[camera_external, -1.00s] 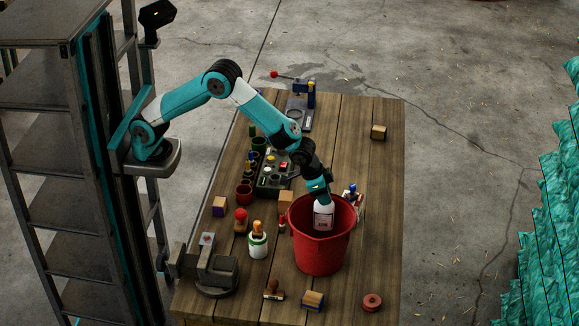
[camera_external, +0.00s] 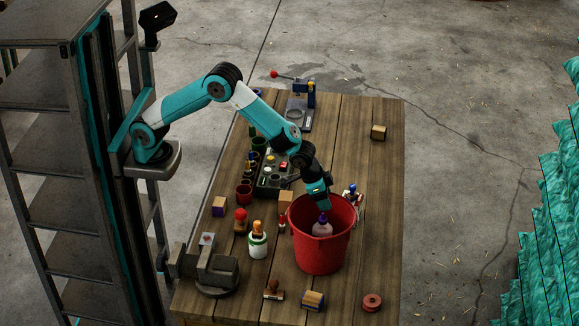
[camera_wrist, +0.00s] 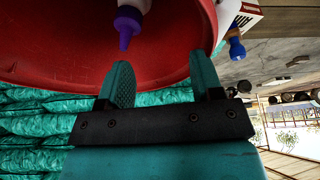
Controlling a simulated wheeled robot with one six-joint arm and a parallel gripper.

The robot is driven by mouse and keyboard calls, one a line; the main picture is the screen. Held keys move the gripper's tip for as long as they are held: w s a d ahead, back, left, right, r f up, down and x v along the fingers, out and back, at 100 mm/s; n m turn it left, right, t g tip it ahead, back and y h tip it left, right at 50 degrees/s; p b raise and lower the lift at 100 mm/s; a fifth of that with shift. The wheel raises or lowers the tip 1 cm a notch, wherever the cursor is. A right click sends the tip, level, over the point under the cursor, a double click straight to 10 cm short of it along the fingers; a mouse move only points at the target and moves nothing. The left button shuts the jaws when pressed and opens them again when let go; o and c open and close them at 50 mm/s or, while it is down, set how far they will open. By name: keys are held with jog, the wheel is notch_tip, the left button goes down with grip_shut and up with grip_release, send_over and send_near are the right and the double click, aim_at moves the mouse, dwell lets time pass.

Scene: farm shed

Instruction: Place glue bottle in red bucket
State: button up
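The red bucket (camera_external: 320,252) stands on the wooden table, and its inside wall fills much of the wrist view (camera_wrist: 45,40). The white glue bottle (camera_external: 322,229) with a purple nozzle is inside the bucket, its top showing below the rim. In the wrist view the purple nozzle (camera_wrist: 127,25) is apart from my fingers, and the bottle's lower part is out of frame. My gripper (camera_external: 322,207) is just above the bottle at the bucket's mouth. In the wrist view my gripper (camera_wrist: 162,85) has its two fingers spread with nothing between them.
The table's right side is mostly clear.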

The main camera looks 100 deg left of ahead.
jog(key=shift+r, duration=0.1)
jog(key=a+b+v, duration=0.1)
jog(key=b+v, duration=0.2)
jog(key=v, duration=1)
jog(key=s+a+r+n+g+y, duration=0.2)
jog(key=s+a+r+n, duration=0.15)
jog(key=s+a, duration=1.15)
jog(key=s+a+n+g, duration=0.1)
jog(key=s+a, duration=0.2)
jog(key=s, duration=0.7)
jog(key=s+a+f+n+g+y, duration=0.1)
jog(key=s+a, duration=0.3)
jog(key=s, duration=0.6)
jog(key=shift+a+f+g, duration=0.25)
jog(key=shift+f+g, duration=0.05)
